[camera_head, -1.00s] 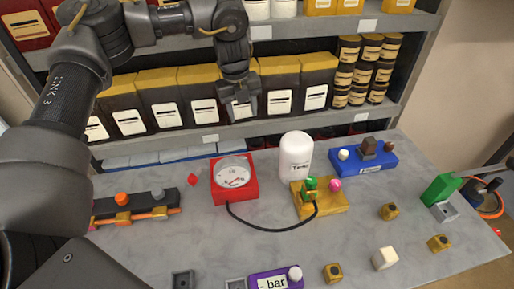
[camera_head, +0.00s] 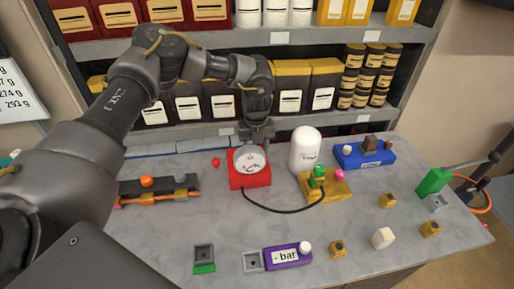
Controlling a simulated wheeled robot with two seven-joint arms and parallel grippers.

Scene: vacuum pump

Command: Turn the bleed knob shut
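A yellow block (camera_head: 334,188) stands right of centre, carrying a green fitting (camera_head: 318,178) and a pink knob (camera_head: 340,175); which part is the bleed knob is not labelled. A white tank (camera_head: 304,150) stands behind it. A black hose (camera_head: 275,211) runs from the green fitting to a red box with a round dial gauge (camera_head: 249,160). My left gripper (camera_head: 257,138) points down just behind the gauge, left of the tank and apart from the knobs. Its fingers look spread and empty. My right gripper is not in view.
A blue block with knobs (camera_head: 365,154) is at the back right, and a dark rail with an orange knob (camera_head: 158,187) at the left. A purple "- bar" block (camera_head: 288,258) is at the front. Shelves of packages (camera_head: 300,85) stand behind.

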